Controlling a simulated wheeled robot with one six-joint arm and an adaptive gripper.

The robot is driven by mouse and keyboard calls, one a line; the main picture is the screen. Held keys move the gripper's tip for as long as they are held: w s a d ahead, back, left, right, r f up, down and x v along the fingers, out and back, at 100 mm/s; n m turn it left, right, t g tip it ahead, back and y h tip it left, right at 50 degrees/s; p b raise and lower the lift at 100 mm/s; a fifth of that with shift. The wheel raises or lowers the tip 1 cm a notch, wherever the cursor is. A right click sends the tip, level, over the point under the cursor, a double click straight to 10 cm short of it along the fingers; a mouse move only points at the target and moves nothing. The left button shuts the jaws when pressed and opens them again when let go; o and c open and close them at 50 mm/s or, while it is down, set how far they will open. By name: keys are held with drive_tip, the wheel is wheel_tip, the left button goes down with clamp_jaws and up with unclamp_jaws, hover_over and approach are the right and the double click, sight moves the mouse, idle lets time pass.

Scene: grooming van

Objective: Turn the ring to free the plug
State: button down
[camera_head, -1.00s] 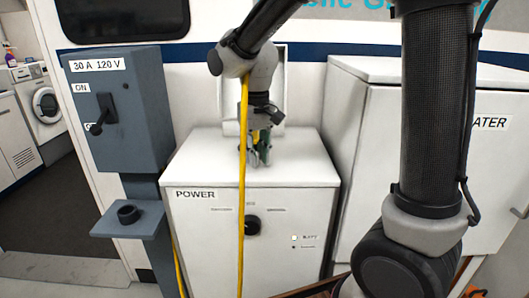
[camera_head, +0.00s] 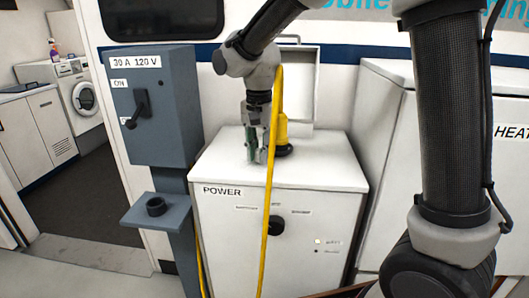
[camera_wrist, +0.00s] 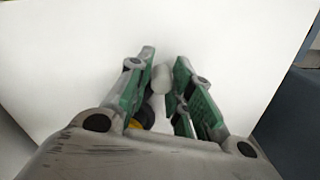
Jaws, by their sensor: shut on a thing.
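The yellow plug (camera_head: 281,129) stands upright on top of the white POWER cabinet (camera_head: 335,172), with a yellow cable running from it. The black ring (camera_head: 285,150) is at its base. My gripper (camera_head: 254,151) points down just left of the plug. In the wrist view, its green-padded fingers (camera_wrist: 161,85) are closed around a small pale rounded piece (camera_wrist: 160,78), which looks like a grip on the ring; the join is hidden. Bits of the black ring (camera_wrist: 147,116) and yellow plug (camera_wrist: 134,124) show behind the left finger.
A grey switch box (camera_head: 155,105) with a lever and a shelf (camera_head: 160,212) with a black socket stand at left. A raised lid (camera_head: 300,85) is behind the plug. A white heater cabinet (camera_head: 385,120) stands at right. The yellow cable hangs in front of the POWER cabinet.

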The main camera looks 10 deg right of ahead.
drive_tip(key=shift+w+a+m, duration=0.25)
drive_tip(key=shift+w+m, duration=0.05)
drive_tip(key=shift+m, duration=0.1)
drive_tip(key=shift+r, duration=0.1)
drive_tip(key=c, duration=1.3)
unclamp_jaws()
drive_tip(key=shift+w, duration=0.1)
wheel_tip(320, 180, up, 12)
drive_tip(key=shift+f, duration=0.1)
